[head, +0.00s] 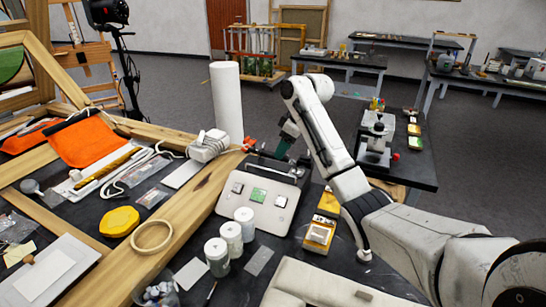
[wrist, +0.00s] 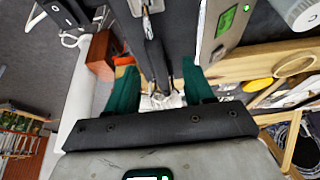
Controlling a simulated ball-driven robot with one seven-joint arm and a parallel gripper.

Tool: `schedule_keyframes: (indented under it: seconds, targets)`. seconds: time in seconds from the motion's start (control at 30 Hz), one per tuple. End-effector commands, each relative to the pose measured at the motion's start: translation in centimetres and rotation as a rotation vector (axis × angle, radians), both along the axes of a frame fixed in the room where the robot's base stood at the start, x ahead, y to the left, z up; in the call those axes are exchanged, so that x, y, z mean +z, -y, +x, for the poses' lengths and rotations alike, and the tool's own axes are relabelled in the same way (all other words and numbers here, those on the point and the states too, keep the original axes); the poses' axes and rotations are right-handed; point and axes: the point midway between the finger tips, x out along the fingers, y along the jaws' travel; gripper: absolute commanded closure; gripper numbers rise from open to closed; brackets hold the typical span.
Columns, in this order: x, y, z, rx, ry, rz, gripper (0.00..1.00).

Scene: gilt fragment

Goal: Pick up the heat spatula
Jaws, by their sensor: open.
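A control station (head: 262,203) with a small green display stands on the dark table. It shows at the top of the wrist view (wrist: 212,38). Slim metal parts (wrist: 160,72) lie over the dark area behind its panel; one may be the heat spatula, but I cannot tell for certain. My gripper (head: 284,147) has green fingers and points down above the rear of the station. In the wrist view my gripper (wrist: 160,68) is open, with the metal parts showing between its fingers. I cannot tell whether the fingers touch them.
A tall white roll (head: 227,100) stands just left of my gripper. A wooden frame (head: 185,205), white jars (head: 232,238) and a wooden ring (head: 152,236) are nearby. A microscope-like device (head: 377,138) stands on the right. An orange-brown block (wrist: 101,55) is beside one finger.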

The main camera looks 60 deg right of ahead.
Motion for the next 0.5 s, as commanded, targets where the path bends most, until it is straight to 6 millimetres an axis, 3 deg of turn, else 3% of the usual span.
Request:
schedule_keyframes:
  seconds: [0.3,0.5]
  targets:
    - [-3.9,0.3,1.0,0.0,-0.003,0.002,0.48]
    - [-4.9,0.3,1.5,-0.001,0.0,0.0,0.48]
